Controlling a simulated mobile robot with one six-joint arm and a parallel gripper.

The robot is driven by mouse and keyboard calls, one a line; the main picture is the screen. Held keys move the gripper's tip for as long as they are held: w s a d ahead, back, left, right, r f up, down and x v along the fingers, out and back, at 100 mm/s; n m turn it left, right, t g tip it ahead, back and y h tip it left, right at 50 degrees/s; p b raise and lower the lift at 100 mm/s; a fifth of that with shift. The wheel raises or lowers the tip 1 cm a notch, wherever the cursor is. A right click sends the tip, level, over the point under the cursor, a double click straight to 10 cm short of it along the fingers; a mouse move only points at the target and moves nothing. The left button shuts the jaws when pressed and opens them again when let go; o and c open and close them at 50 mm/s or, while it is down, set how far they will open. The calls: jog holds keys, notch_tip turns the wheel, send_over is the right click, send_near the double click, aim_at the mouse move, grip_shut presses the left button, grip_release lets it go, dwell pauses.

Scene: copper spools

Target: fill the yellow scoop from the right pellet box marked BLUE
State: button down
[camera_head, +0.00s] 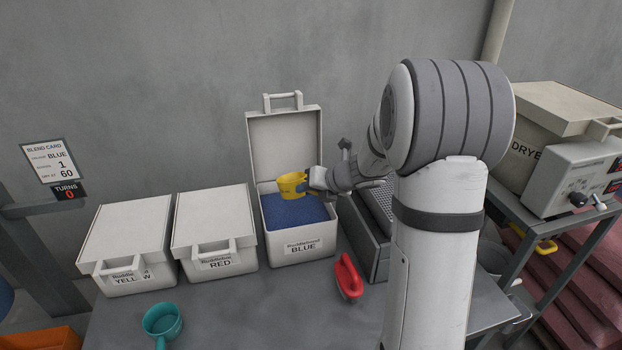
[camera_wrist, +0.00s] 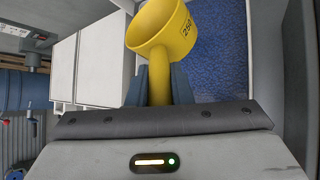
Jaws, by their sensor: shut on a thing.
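My gripper (camera_head: 317,181) is shut on the handle of the yellow scoop (camera_head: 291,185). The scoop is over the open box marked BLUE (camera_head: 301,248), the rightmost of the three pellet boxes, above its blue pellets (camera_head: 291,213). In the wrist view, the handle of the scoop (camera_wrist: 166,32) sits between the blue-grey fingers of my gripper (camera_wrist: 160,88). The scoop's cup is tilted there, and its visible inside shows plain yellow with no pellets. Blue pellets (camera_wrist: 220,50) lie behind it. The BLUE box's lid (camera_head: 286,148) stands raised at the back.
The closed boxes RED (camera_head: 215,262) and YELLOW (camera_head: 135,285) stand left of the BLUE box. A red-handled tool (camera_head: 348,278) and a teal scoop (camera_head: 161,322) lie on the table in front. A dryer (camera_head: 545,120) stands at right. A blend card (camera_head: 49,160) reads BLUE, 1, 60.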

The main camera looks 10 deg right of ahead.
jog(key=shift+w+a+f+g+h+p, duration=0.25)
jog(key=shift+w+f+g+h+p, duration=0.45)
jog(key=shift+p, duration=2.2)
notch_tip(320, 180, down, 10)
jog(key=w+b, duration=0.1)
jog(key=b, duration=0.7)
jog(key=shift+w+a+r, duration=0.2)
jog(key=shift+w+a, duration=0.1)
